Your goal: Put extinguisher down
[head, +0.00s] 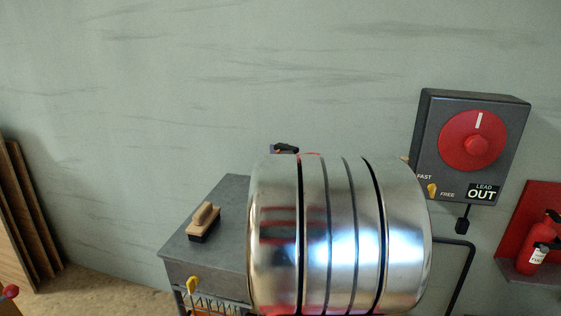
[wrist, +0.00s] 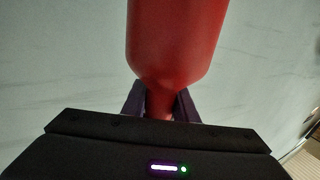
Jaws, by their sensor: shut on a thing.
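In the wrist view my gripper (wrist: 161,102) is shut on the narrow end of a red, rounded body, the extinguisher (wrist: 178,40). The wide part of the extinguisher runs out of the top of that view, so its far end is hidden. What lies beneath it does not show there. In the head view a red extinguisher with a white label (head: 538,256) stands on a small shelf against a red panel (head: 515,228) at the right edge. I cannot tell whether it is the held one. My gripper is not clearly visible in the head view.
A large shiny metal drum (head: 340,235) fills the lower middle of the head view. A grey table (head: 215,250) with a wooden-handled brush (head: 204,222) is left of it. A dark control box (head: 430,130) with a red dial hangs on the wall. Boards (head: 30,220) lean at far left.

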